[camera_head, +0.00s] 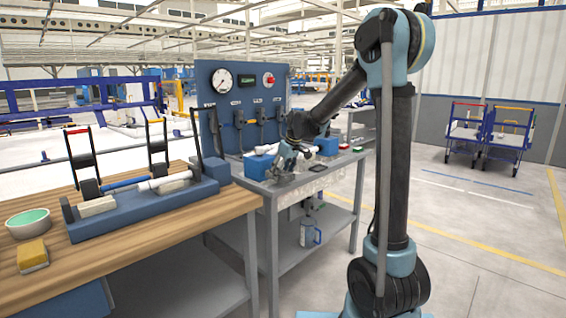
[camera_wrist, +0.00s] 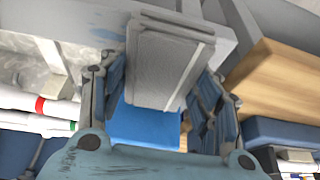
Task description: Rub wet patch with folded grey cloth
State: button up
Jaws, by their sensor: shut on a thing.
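The folded grey cloth (camera_wrist: 165,65) is a flat, light grey pad with a pale stripe in the wrist view. My gripper (camera_wrist: 160,92) is shut on it, with a finger on each side. In the head view my gripper (camera_head: 284,168) is low over the front left part of the grey metal bench (camera_head: 262,186). I cannot tell whether the cloth touches the bench top. Bluish marks (camera_wrist: 103,36) show on a grey surface beside the cloth. I cannot tell if they are the wet patch, and no other patch is clear.
Blue blocks (camera_head: 327,146) and a white pipe (camera_head: 311,155) lie on the bench near my gripper. A blue gauge panel (camera_head: 228,108) stands behind. The wooden table (camera_head: 160,222) at left carries a blue pipe fixture (camera_head: 140,214), a green-filled bowl (camera_head: 28,222) and a yellow sponge (camera_head: 32,254).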

jog(key=shift+w+d+r, duration=0.15)
jog(key=shift+d+r, duration=0.15)
jog(key=shift+r, duration=2.55)
jog(key=shift+d+f, duration=0.15)
jog(key=shift+f, duration=0.15)
jog(key=shift+d, duration=0.15)
jog(key=shift+w+d, duration=0.2)
jog(key=shift+d, duration=0.3)
jog(key=shift+d, duration=0.1)
